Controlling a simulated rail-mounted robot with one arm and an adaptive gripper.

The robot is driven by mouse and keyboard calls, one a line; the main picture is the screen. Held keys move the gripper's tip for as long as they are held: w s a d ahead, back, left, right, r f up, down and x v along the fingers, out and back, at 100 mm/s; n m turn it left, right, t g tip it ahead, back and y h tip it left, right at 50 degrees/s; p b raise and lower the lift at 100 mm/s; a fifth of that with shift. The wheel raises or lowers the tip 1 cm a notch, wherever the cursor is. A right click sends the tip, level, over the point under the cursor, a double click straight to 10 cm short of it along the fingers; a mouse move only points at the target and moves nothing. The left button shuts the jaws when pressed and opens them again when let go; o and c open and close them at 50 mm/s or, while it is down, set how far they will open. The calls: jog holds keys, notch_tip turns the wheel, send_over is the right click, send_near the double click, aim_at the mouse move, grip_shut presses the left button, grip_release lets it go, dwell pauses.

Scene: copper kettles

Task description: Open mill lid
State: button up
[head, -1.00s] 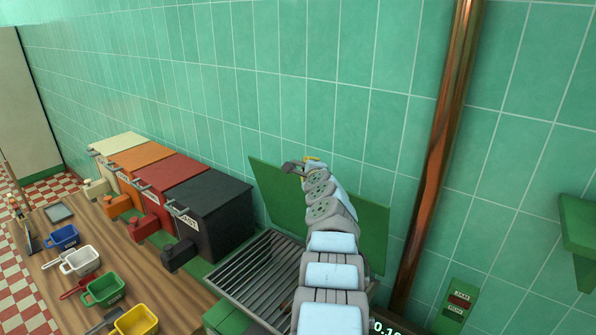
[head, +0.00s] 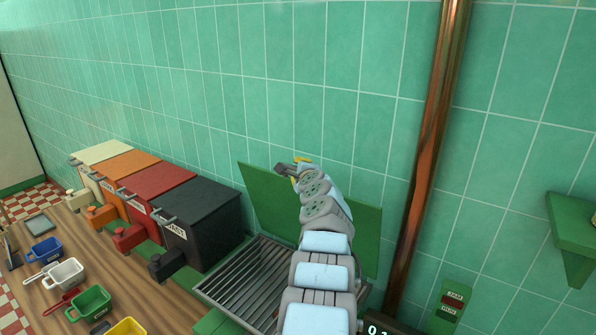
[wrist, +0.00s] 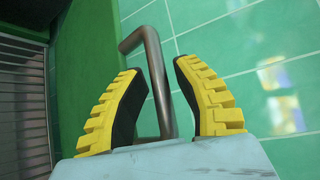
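The mill lid (head: 265,200) is a flat green panel. It stands raised, nearly upright, close to the tiled wall behind the slatted mill top (head: 250,275). My arm hides the lid's middle. A bent dark metal handle (wrist: 158,85) shows in the wrist view beside the lid's green face (wrist: 85,75). My gripper (wrist: 163,80) has yellow-ribbed fingers on both sides of this handle, with visible gaps to it, so it looks open around the bar. In the head view my gripper (head: 298,171) is small, at the lid's upper edge.
Black (head: 205,225), red (head: 160,190), orange (head: 128,170) and cream (head: 100,152) bins stand left of the mill. Coloured scoops, including a green one (head: 90,303), lie on the wooden counter. A copper pipe (head: 430,170) runs up the wall at right. A green shelf (head: 575,230) is further right.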

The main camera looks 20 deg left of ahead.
jog(key=shift+o, duration=0.7)
jog(key=shift+s, duration=0.1)
jog(key=shift+s+r, duration=0.1)
jog(key=shift+r, duration=0.1)
jog(key=f+v, duration=0.3)
jog(key=v, duration=0.9)
jog(key=shift+s+d, duration=0.4)
jog(key=shift+s, duration=0.05)
dwell(0.4)
